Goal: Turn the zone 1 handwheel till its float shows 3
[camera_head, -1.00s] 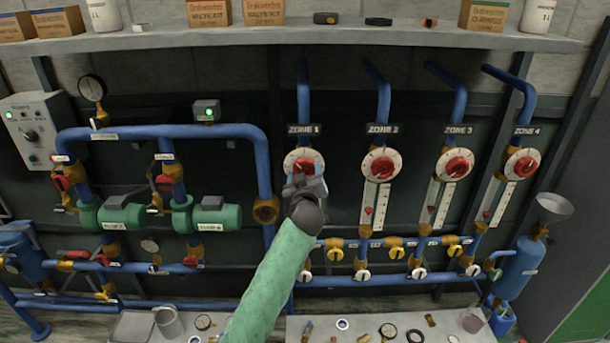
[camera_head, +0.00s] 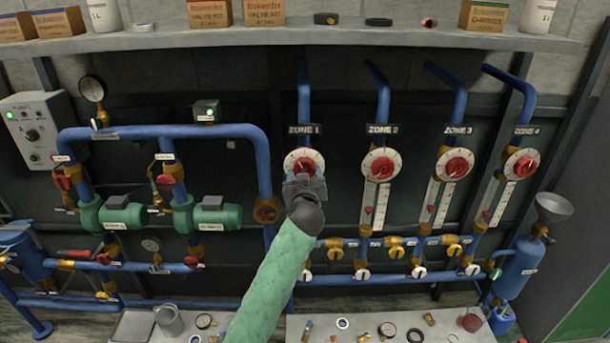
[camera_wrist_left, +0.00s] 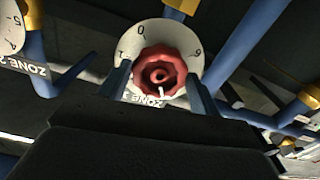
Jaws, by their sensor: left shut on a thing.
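The zone 1 handwheel (camera_head: 304,165) is red and sits on a round white dial under the ZONE 1 label (camera_head: 304,129). In the left wrist view the handwheel (camera_wrist_left: 160,72) lies between the two fingers, and the dial (camera_wrist_left: 133,45) behind it shows a 0 and a 6. My left gripper (camera_head: 304,178) is shut on this handwheel from the front and below; it also shows in the left wrist view (camera_wrist_left: 159,88). The zone 1 float and its scale are hidden behind my gripper and arm, so I cannot read them. My right gripper is out of view.
The zone 2 handwheel (camera_head: 380,167) is close on the right, with the zone 3 (camera_head: 455,166) and zone 4 (camera_head: 522,165) handwheels beyond. A blue vertical pipe (camera_head: 265,176) stands just left. A shelf (camera_head: 300,39) with boxes runs above; small yellow valves (camera_head: 336,254) sit below.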

